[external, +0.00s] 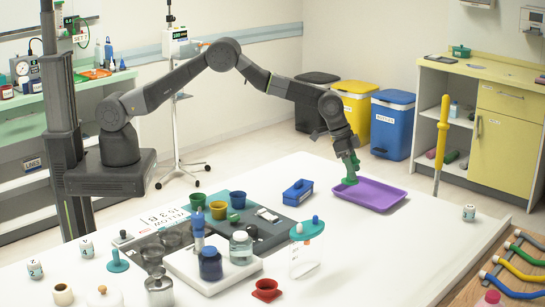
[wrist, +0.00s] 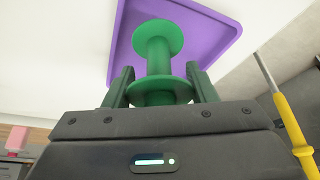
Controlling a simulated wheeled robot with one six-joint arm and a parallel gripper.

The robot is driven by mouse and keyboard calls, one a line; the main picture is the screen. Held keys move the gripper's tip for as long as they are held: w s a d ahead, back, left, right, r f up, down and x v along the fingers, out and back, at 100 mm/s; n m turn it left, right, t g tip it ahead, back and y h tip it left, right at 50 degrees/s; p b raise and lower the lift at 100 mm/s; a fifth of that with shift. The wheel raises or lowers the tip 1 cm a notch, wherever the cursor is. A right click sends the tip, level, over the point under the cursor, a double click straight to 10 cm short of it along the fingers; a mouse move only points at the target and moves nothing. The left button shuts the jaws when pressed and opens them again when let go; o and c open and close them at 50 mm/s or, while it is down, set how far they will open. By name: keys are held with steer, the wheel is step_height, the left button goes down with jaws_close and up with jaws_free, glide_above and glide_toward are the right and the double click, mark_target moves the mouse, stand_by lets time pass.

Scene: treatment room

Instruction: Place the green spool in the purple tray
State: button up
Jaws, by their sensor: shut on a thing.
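The green spool (wrist: 158,60) is between the two fingers of my gripper (wrist: 160,88) in the wrist view, with its far flange pointing toward the purple tray. In the external view my gripper (external: 350,165) is shut on the green spool (external: 350,180), which shows at the left part of the purple tray (external: 385,195). The tray also fills the background behind the spool in the wrist view (wrist: 210,22). I cannot tell whether the spool touches the tray floor. The tray looks otherwise empty.
A blue caddy (external: 298,192) stands left of the tray. A clear jug with a teal lid (external: 307,230) and a glass jar (external: 241,248) stand nearer the front. A yellow-handled tool (external: 441,150) rises behind the tray to the right. The white table right of the tray is mostly clear.

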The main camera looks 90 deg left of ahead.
steer(key=shift+f+p, duration=0.45)
steer(key=shift+f, duration=1.5)
steer(key=shift+f, duration=0.15)
steer(key=o, duration=1)
steer(key=shift+c, duration=0.2)
steer(key=shift+r, duration=0.35)
steer(key=b+v, duration=0.2)
steer(key=v, duration=0.9)
steer(key=shift+s+r, duration=0.25)
steer(key=shift+s, duration=0.05)
